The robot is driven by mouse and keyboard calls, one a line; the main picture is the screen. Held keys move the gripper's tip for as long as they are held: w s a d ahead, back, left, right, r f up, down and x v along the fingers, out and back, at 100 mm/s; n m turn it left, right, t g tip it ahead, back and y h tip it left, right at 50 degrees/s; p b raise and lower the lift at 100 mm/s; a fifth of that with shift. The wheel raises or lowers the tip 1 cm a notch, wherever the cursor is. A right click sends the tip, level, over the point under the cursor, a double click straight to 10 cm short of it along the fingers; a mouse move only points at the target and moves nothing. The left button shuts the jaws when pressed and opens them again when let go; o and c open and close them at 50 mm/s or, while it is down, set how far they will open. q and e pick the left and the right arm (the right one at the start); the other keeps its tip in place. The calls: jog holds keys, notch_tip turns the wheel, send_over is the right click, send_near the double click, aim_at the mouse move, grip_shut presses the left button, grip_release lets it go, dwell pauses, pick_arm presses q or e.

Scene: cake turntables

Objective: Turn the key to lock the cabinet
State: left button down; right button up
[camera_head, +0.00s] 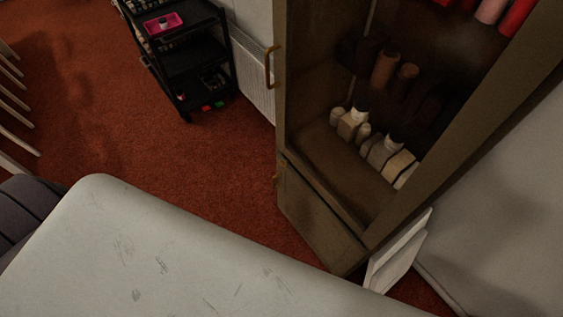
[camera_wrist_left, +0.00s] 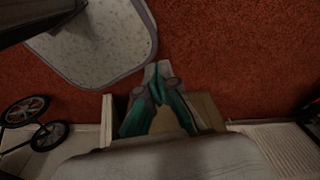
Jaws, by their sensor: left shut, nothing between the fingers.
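The wooden cabinet (camera_head: 330,222) stands at the right of the head view, with a glazed upper door and a solid lower door (camera_head: 315,218). A brass handle (camera_head: 271,66) is on the upper door's left side. A small brass piece (camera_head: 276,180) sits at the lower door's left edge; I cannot tell if it is the key or a knob. My left gripper (camera_wrist_left: 158,72) shows in its wrist view, its teal and grey fingers shut and empty. The cabinet's wooden top seems to be below it, partly hidden. Neither gripper shows in the head view.
A pale padded table (camera_head: 170,245) fills the lower left, close to the cabinet. A black trolley (camera_head: 190,65) with a pink tray (camera_head: 163,24) stands at the back. A white panel (camera_head: 398,250) leans beside the cabinet. Red carpet (camera_head: 225,160) is free between table and trolley.

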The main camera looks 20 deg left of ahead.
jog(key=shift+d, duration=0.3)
